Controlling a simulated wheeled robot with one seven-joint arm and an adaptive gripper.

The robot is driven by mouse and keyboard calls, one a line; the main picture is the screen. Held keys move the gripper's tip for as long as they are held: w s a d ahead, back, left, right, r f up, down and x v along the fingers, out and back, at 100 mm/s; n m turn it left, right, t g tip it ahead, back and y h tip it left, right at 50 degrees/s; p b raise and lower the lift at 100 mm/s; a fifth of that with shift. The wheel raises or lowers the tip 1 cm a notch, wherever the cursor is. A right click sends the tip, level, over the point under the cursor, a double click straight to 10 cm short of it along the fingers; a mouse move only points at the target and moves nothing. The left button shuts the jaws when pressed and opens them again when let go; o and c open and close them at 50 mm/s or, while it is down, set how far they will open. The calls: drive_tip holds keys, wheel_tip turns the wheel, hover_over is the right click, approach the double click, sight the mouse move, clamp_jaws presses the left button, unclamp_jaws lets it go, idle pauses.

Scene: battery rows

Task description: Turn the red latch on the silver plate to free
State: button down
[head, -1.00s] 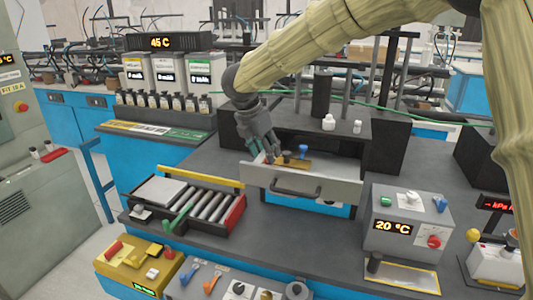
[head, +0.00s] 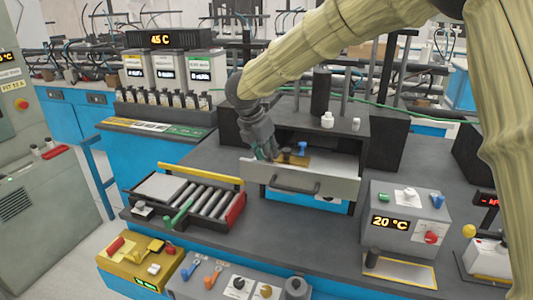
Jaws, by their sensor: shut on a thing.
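My gripper (head: 266,153) points down at the back left of an open grey drawer (head: 335,186). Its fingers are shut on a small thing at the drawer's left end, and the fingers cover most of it. A red bit showed at the fingertips a moment ago, so this appears to be the red latch; its angle cannot be told. A yellow-brown piece (head: 298,160) and a blue knob (head: 302,146) show just right of the fingers, in the drawer. The silver plate under the latch cannot be made out.
A roller tray (head: 207,200) with a green lever stands left of the drawer. A grey box (head: 408,215) reading 20 °C stands at right. A yellow box (head: 140,262) and a switch panel (head: 215,283) lie at the front. Bench between is mostly clear.

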drive_tip(key=shift+n, duration=0.5)
drive_tip(key=n, duration=0.2)
drive_tip(key=n+y, duration=0.1)
drive_tip(key=shift+s+d+n+t+y+p, duration=0.2)
drive_tip(key=shift+n+t+y+p, duration=0.1)
drive_tip(key=shift+n+t+p, duration=0.1)
drive_tip(key=n+p, duration=0.2)
drive_tip(key=n+y+p, duration=0.1)
drive_tip(key=n, duration=0.1)
drive_tip(key=shift+d+r+y+p, duration=0.2)
drive_tip(key=shift+y+p, duration=0.1)
drive_tip(key=shift+p, duration=0.05)
drive_tip(key=n+y+p, duration=0.1)
drive_tip(key=n+p, duration=0.2)
drive_tip(key=p, duration=0.1)
drive_tip(key=n+y+p, duration=0.1)
drive_tip(key=n+p, duration=0.2)
drive_tip(key=p, duration=0.2)
drive_tip(key=shift+w+d+r+n+g, duration=0.1)
drive_tip(key=shift+w+d+n+g, duration=0.1)
drive_tip(key=shift+n+g, duration=0.2)
drive_tip(key=n+y+p, duration=0.1)
drive_tip(key=n+p, duration=0.1)
drive_tip(key=p, duration=0.1)
drive_tip(key=shift+f, duration=0.2)
drive_tip(key=shift+f+n+g+p, duration=0.1)
drive_tip(key=shift+n+g+p, duration=0.2)
drive_tip(key=shift+p, duration=0.05)
drive_tip(key=c, duration=1.2)
unclamp_jaws()
